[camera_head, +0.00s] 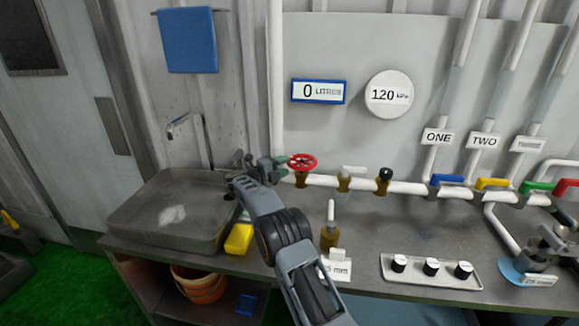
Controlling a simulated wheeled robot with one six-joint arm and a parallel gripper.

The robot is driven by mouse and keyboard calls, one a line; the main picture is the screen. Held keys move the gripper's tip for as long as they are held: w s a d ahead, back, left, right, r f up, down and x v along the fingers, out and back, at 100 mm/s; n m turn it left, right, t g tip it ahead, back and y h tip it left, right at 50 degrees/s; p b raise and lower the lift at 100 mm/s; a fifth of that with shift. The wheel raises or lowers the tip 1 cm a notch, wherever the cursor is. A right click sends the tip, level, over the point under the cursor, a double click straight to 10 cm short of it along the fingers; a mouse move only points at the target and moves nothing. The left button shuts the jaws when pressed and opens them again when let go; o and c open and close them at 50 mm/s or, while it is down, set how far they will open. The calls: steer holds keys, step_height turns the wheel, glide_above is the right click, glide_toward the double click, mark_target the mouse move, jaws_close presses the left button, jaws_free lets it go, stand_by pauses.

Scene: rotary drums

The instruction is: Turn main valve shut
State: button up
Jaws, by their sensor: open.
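The main valve is probably the red round handwheel (302,161) on a brass body, at the left end of the white horizontal pipe (322,181). No label on it can be read. My gripper (276,165) is just left of the red wheel, at about its height in the picture. Its fingers are small and dark here, and it looks open with nothing held. I cannot tell whether a fingertip touches the wheel's rim. My arm comes up from the bottom middle.
A grey sink (165,225) with a tap is left of my gripper. A yellow sponge-like block (239,238) lies below it. Right along the pipe are more valves, then blue (447,179) and yellow (491,183) handles. A gauge (389,94) reads 120 kPa; a display (318,91) reads 0 litres.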

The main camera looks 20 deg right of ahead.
steer(key=b+v, duration=0.1)
steer(key=v, duration=0.9)
steer(key=shift+b, duration=0.35)
steer(key=shift+r, duration=0.15)
